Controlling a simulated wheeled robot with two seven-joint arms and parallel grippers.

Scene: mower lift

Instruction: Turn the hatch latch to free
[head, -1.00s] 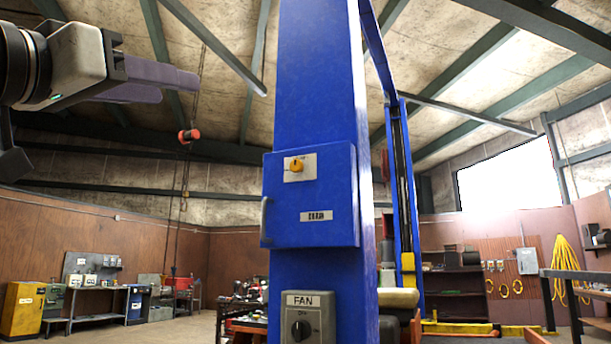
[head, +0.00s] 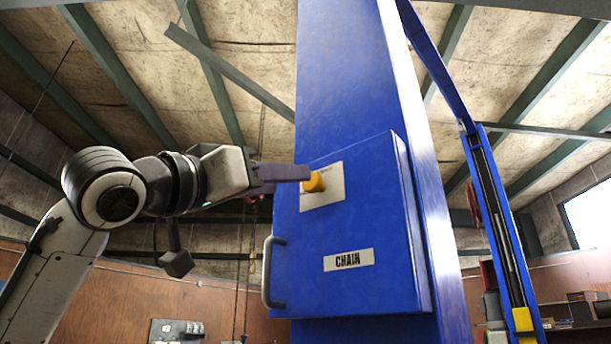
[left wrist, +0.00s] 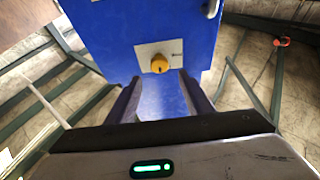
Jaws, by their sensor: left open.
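The hatch is a blue box door (head: 375,225) on the blue column, marked CHAIN, and it looks shut. Its yellow latch knob (head: 315,182) sits on a pale plate (head: 333,188) near the hatch's top left. My left gripper (head: 305,173) reaches in from the left, its fingertips close to the knob. In the left wrist view the open fingers (left wrist: 158,82) stand to either side of the knob (left wrist: 159,64), which lies just beyond the tips. I cannot tell whether they touch it. My right gripper is not in view.
A grey handle (head: 270,272) stands out from the hatch's left edge, below my left gripper. The blue column (head: 345,70) rises behind the hatch. A blue post with a yellow part (head: 522,320) stands to the right.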

